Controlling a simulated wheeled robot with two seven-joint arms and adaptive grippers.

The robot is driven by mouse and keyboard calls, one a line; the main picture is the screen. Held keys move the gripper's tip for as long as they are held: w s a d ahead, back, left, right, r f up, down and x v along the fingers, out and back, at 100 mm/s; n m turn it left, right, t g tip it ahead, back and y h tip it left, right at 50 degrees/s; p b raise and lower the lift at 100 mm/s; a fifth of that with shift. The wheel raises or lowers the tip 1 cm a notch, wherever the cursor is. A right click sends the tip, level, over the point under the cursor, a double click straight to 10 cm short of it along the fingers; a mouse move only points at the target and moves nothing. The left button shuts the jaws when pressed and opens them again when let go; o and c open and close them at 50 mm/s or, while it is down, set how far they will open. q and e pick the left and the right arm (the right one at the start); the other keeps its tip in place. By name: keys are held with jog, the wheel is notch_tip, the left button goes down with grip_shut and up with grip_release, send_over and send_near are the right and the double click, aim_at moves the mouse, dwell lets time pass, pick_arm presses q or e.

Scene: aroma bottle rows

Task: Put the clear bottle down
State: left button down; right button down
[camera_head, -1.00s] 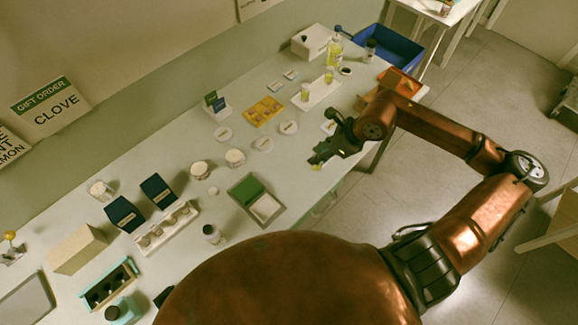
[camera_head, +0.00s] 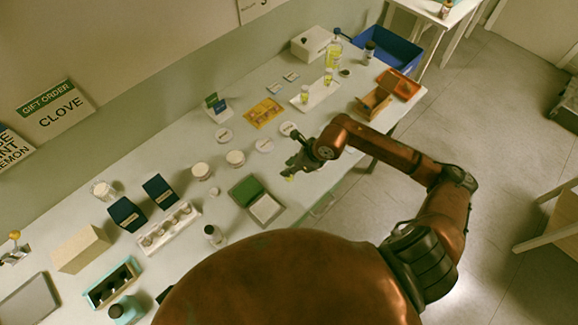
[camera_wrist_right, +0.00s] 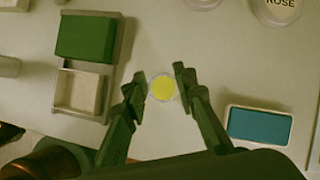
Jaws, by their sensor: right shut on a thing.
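The clear bottle (camera_wrist_right: 163,88), seen from above with yellow inside, is between the two fingers of my right gripper (camera_wrist_right: 162,84) in the right wrist view. The gripper is shut on it. In the head view my right gripper (camera_head: 292,167) is over the table (camera_head: 310,190) near its front edge, and a small yellowish bit of the bottle (camera_head: 288,178) shows below the fingers. I cannot tell whether the bottle touches the table. My left gripper is not in view.
A tray with a green pad (camera_head: 247,190) lies left of my gripper. A blue-topped box (camera_wrist_right: 259,124) is at right in the wrist view. Round white discs (camera_head: 264,145) lie behind. A white tray (camera_head: 318,97) with yellow bottles stands farther back, near a blue bin (camera_head: 395,50).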

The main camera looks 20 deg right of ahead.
jog(key=shift+f, duration=0.1)
jog(key=c, duration=2)
grip_release()
jog(key=shift+f, duration=0.1)
jog(key=shift+c, duration=0.2)
jog(key=o, duration=0.5)
jog(key=shift+c, duration=0.2)
jog(key=b+v, duration=0.1)
jog(key=v, duration=1.1)
